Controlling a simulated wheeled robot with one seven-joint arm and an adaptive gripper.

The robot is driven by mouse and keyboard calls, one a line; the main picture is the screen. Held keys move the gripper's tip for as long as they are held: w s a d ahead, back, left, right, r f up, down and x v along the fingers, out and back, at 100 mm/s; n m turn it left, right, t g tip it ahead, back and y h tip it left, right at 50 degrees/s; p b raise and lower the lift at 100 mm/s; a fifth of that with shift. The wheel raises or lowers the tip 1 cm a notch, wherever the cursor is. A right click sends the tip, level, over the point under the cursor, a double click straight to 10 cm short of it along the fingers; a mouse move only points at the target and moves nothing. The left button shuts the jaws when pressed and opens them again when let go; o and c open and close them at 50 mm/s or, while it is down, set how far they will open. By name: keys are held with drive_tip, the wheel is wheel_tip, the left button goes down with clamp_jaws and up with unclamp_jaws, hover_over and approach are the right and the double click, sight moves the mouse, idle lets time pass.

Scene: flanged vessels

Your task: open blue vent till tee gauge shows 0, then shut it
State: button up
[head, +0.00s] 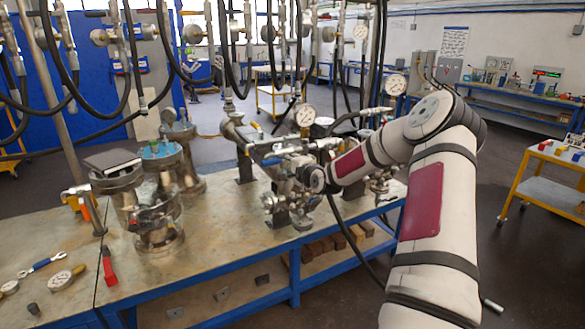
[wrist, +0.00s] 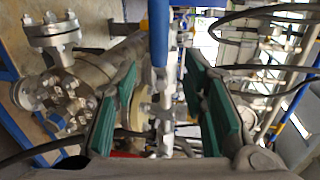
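My gripper (wrist: 160,72) is open in the wrist view, its two green-padded fingers apart. A blue lever (wrist: 158,35), apparently the vent handle, stands upright in the picture between the fingertips; I see no contact, and cannot judge its depth. Silvery pipework and fittings run behind it. In the head view my arm reaches over the bench to the pipe assembly, and the fingers are hard to make out there. A small blue part (head: 271,162) shows left of my wrist. A round white gauge (head: 305,115), possibly the tee gauge, stands above the pipework; its reading is too small to tell.
Flanged vessels (head: 158,225) stand on the bench left of my arm. A wrench (head: 42,264), a red-handled tool (head: 108,266) and a loose gauge (head: 62,279) lie at the left. Black hoses hang above the bench. Another gauge (head: 396,85) stands behind my arm.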

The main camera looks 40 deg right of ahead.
drive_tip(key=shift+v, duration=2.5)
drive_tip(key=s+a+r+n+g+y, duration=0.1)
drive_tip(key=s+a+r+n+g, duration=0.2)
drive_tip(key=a+n, duration=0.55)
drive_tip(key=s+a+r+n+g+y, duration=0.1)
drive_tip(key=s+a+r+n+g, duration=0.15)
drive_tip(key=a, duration=1.15)
drive_tip(key=s+a+r+n+g, duration=0.1)
drive_tip(key=s+a+r+n, duration=0.1)
drive_tip(key=s+a, duration=0.3)
drive_tip(key=s+a+r+n+g+y, duration=0.1)
drive_tip(key=s+a, duration=0.5)
drive_tip(key=s, duration=0.8)
drive_tip(key=s+a+r+n+g+b, duration=0.1)
drive_tip(key=s+a+r+n, duration=0.3)
drive_tip(key=s, duration=0.6)
drive_tip(key=a+n+g, duration=0.1)
drive_tip(key=a+n, duration=0.1)
drive_tip(key=shift+r+n+y, duration=0.2)
drive_tip(key=shift+n+y, duration=0.2)
